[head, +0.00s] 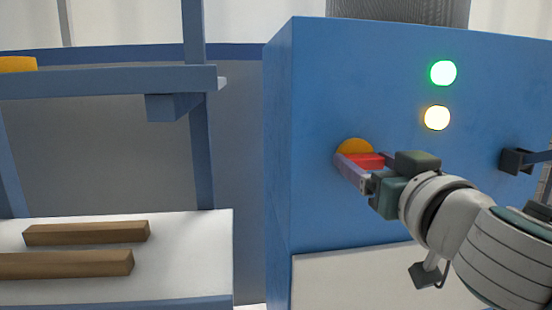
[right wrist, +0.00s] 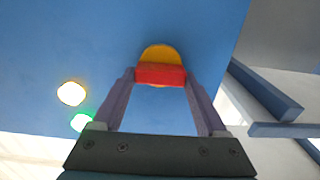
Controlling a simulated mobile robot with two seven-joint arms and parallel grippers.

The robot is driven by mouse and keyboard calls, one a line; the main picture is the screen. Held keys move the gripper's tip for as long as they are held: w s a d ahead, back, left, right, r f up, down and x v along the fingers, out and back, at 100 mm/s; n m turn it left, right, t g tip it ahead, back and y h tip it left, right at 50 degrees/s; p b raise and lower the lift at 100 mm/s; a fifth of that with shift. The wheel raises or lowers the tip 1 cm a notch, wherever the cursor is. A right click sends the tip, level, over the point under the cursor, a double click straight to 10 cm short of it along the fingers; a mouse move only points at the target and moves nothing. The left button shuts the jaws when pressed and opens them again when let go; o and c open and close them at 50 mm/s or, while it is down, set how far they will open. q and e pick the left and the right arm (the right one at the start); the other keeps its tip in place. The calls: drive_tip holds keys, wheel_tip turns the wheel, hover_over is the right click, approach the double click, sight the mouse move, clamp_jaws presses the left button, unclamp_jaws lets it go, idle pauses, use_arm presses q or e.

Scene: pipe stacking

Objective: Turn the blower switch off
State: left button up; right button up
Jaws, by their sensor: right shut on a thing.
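The blower switch is a red handle (head: 366,161) on a yellow-orange disc (head: 354,146), set in the front of a blue cabinet (head: 330,90). My right gripper (head: 363,159) reaches in from the right, with its fingers on both sides of the red handle and shut on it. In the right wrist view the handle (right wrist: 160,74) lies crosswise between the two fingertips, with the disc (right wrist: 160,52) behind it. A green lamp (head: 443,73) and a yellowish lamp (head: 437,118) are lit on the cabinet above the switch. My left gripper is out of view.
A dark bracket (head: 515,161) sticks out of the cabinet at the right. To the left stands a blue frame (head: 110,82), with two brown bars (head: 86,232) lying on a white surface (head: 190,260) below it. The cabinet front around the switch is clear.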

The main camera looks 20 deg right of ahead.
drive_tip(key=shift+n, duration=0.3)
drive_tip(key=n+p, duration=0.1)
drive_tip(key=n, duration=0.2)
drive_tip(key=shift+a+n, duration=0.1)
drive_tip(key=shift+n, duration=0.2)
drive_tip(key=n+p, duration=0.1)
drive_tip(key=n, duration=0.3)
drive_tip(key=shift+n, duration=0.3)
drive_tip(key=n+p, duration=0.1)
drive_tip(key=n, duration=0.3)
drive_tip(key=shift+a+f+n, duration=0.1)
drive_tip(key=shift+n, duration=0.2)
drive_tip(key=shift+f+n+p, duration=0.1)
drive_tip(key=shift+n+p, duration=0.25)
drive_tip(key=shift+n, duration=1.85)
drive_tip(key=o, duration=1.3)
